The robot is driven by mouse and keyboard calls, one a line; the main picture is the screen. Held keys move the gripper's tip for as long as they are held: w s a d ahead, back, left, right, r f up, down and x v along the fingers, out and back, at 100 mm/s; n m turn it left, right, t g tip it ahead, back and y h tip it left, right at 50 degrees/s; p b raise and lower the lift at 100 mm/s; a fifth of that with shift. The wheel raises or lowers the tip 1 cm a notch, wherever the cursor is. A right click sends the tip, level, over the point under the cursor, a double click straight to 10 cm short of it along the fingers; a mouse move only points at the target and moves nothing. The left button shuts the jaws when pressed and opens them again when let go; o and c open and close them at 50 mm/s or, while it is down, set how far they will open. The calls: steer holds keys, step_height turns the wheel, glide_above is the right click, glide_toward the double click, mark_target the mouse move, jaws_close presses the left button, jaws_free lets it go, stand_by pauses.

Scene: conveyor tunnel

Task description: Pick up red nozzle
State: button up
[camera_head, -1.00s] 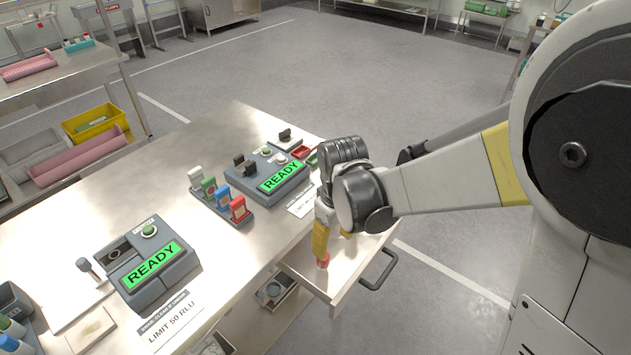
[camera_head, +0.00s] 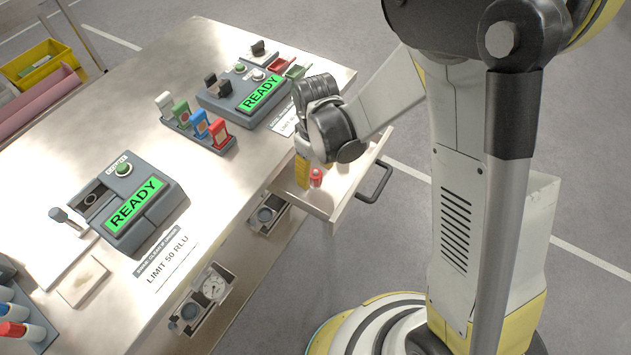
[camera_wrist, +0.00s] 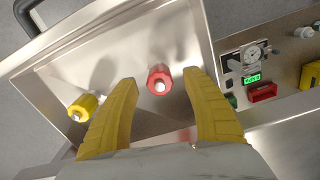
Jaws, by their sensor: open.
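The red nozzle (camera_wrist: 159,79) stands in the open drawer (camera_wrist: 60,68), with a pale tip facing the wrist camera. In the head view the red nozzle (camera_head: 316,177) shows beside my yellow finger. My gripper (camera_wrist: 163,88) is open above the drawer, with one yellow finger on each side of the red nozzle in the wrist view and a gap to both. In the head view my gripper (camera_head: 314,176) reaches down into the drawer (camera_head: 350,195). A yellow nozzle (camera_wrist: 83,107) lies in the drawer, left of my left finger in the wrist view.
The drawer walls and its dark handle (camera_head: 375,183) are close to my gripper. The steel bench (camera_head: 140,110) carries two devices reading READY (camera_head: 135,203) and a rack of coloured pieces (camera_head: 198,133). Gauges (camera_head: 212,288) sit below the bench edge.

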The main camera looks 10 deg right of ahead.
mark_target(319, 172)
steer(key=shift+f, duration=0.6)
steer(key=shift+r, duration=0.1)
steer(key=c, duration=1.2)
steer(key=shift+c, duration=0.2)
steer(key=shift+r+p, duration=0.35)
steer(key=shift+r, duration=0.25)
steer(key=r+p, duration=0.1)
steer(key=r, duration=0.1)
steer(key=d+r+p, duration=0.1)
steer(key=shift+w+r, duration=0.1)
steer(key=shift+r, duration=0.3)
jaws_close()
steer(key=w+d+r+p, duration=0.1)
steer(key=d+r+p, duration=0.2)
steer(key=d+r, duration=0.3)
steer(key=d, duration=0.4)
steer(key=shift+w+d, duration=0.3)
